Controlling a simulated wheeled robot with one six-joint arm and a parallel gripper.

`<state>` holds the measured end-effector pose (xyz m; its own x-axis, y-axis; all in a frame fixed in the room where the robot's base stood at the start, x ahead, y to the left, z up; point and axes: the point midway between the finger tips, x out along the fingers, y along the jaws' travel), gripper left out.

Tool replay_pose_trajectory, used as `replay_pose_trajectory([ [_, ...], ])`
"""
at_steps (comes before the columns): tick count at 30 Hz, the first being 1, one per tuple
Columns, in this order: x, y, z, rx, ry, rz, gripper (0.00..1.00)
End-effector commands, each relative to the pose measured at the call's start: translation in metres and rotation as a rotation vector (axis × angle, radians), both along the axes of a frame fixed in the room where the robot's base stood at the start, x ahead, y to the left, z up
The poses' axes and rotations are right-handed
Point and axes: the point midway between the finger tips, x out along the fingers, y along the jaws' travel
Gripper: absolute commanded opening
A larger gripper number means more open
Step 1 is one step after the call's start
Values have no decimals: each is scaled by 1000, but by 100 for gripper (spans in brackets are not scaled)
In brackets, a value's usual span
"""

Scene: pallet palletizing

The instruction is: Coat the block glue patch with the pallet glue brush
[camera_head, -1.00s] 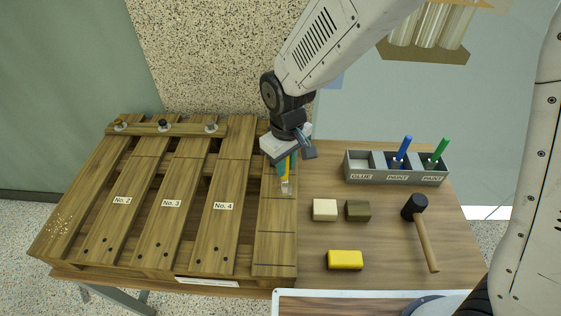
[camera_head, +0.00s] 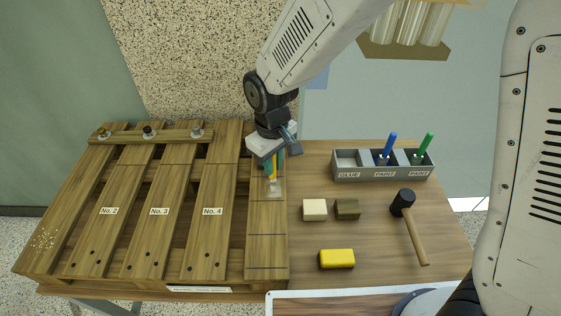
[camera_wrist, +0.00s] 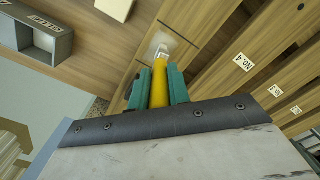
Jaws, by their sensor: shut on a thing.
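My gripper (camera_head: 271,166) is shut on the yellow handle of the glue brush (camera_head: 274,172), which points down. The brush also shows in the wrist view (camera_wrist: 160,82), held between two teal fingers (camera_wrist: 160,88). Its pale bristle end is at a light, glossy glue patch (camera_head: 273,190) on the rightmost board of the pallet (camera_head: 266,240). The patch shows in the wrist view (camera_wrist: 178,45) around the brush tip. The tip looks in contact with it, but I cannot tell for certain.
A cream block (camera_head: 314,210), a dark block (camera_head: 347,209), a yellow block (camera_head: 337,259) and a mallet (camera_head: 410,226) lie on the table right of the pallet.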

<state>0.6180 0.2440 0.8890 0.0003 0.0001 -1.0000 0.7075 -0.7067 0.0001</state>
Motion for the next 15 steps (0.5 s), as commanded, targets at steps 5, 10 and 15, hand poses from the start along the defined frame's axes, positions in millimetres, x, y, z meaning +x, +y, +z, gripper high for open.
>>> replay_pose_trajectory([
  [5, 0, 6, 0, 0, 0, 0, 0],
  [10, 0, 18, -1, 1, -1, 2, 0],
  [15, 0, 27, -2, 1, -1, 0, 0],
])
